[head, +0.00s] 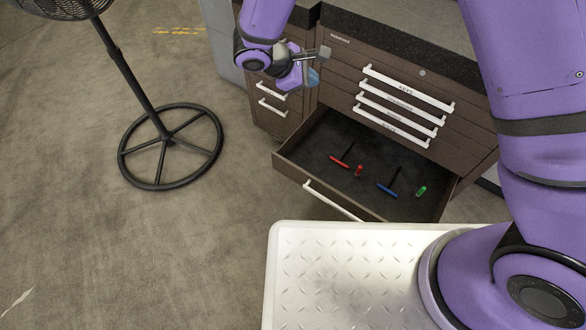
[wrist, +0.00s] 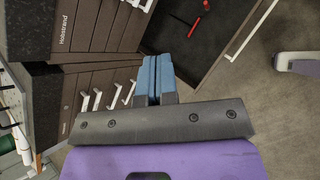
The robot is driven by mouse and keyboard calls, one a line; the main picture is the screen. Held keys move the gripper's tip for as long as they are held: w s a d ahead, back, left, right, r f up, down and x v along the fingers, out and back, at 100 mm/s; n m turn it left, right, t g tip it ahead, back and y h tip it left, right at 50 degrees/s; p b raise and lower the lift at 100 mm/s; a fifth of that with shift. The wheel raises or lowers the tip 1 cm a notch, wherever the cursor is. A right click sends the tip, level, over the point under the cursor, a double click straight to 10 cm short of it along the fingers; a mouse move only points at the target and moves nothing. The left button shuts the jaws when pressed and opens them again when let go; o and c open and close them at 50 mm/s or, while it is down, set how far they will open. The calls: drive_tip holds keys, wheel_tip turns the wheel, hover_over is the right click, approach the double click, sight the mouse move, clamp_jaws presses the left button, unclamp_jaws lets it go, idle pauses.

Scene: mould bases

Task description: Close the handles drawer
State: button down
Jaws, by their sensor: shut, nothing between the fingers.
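The open bottom drawer (head: 292,172) sticks out of the brown cabinet in the head view, with a white bar handle (head: 333,201) on its front. Inside lie a red T-handle tool (head: 341,160), a small red piece (head: 358,171), a blue T-handle tool (head: 388,190) and a small green piece (head: 421,191). My gripper (head: 318,66) is above and behind the drawer's left side, near the cabinet front, apart from the drawer. Its blue fingers are together and empty in the wrist view (wrist: 157,78). The drawer's handle (wrist: 250,30) shows there at upper right. The drawer's label is not readable.
Several shut drawers with white handles (head: 408,88) sit above the open one; the top label reads "KEYS". A second cabinet (head: 268,118) stands at left. A black fan stand (head: 160,140) stands on the floor at left. My white base is close to the drawer front.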

drive_tip(key=s+a+f+n+t, duration=0.2)
drive_tip(key=a+f+n, duration=0.15)
drive_tip(key=f, duration=0.55)
drive_tip(key=s+a+f+n+t, duration=0.1)
drive_tip(key=s+a+f+n, duration=0.15)
drive_tip(key=a+f, duration=0.4)
drive_tip(key=n+t+y, duration=0.1)
drive_tip(key=n+t, duration=0.2)
drive_tip(key=n, duration=0.3)
approach(297, 170)
drive_tip(key=x, duration=0.6)
drive_tip(key=shift+s+f, duration=0.15)
drive_tip(key=shift+w+d, duration=0.35)
drive_tip(key=shift+w, duration=0.15)
drive_tip(key=w+d, duration=0.8)
drive_tip(key=w, duration=0.4)
drive_tip(key=w+d, duration=0.8)
drive_tip(key=w, duration=0.3)
drive_tip(key=shift+w, duration=0.4)
